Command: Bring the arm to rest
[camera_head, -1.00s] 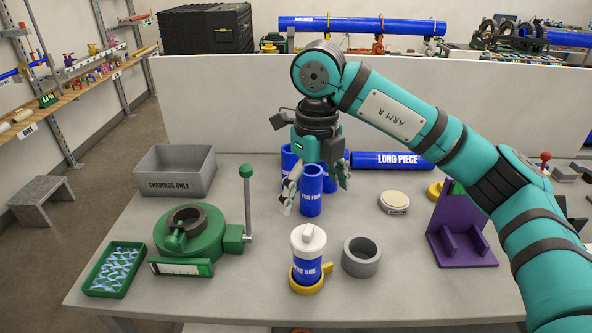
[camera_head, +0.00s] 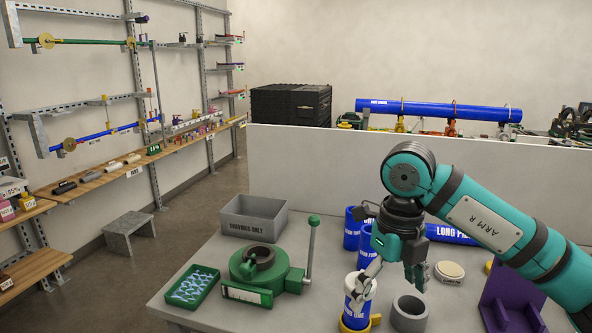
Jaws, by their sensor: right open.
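My right gripper (camera_head: 390,283) hangs pointing down from the teal right arm (camera_head: 490,226). Its fingers are spread and nothing shows between them. A blue stub (camera_head: 365,245) stands just behind and left of it. The front stub (camera_head: 355,308) with a white cap stands in a yellow ring holder (camera_head: 348,326) at the bottom edge. The gripper's left finger overlaps its cap in the picture; I cannot tell if they touch. My left gripper is out of view.
A grey ring (camera_head: 409,314) and purple bracket (camera_head: 497,300) stand at the right. A green clamp (camera_head: 265,270) with an upright lever, a green tray (camera_head: 192,287) and a grey shavings bin (camera_head: 255,219) are at the left. A white panel (camera_head: 310,160) closes the table's back.

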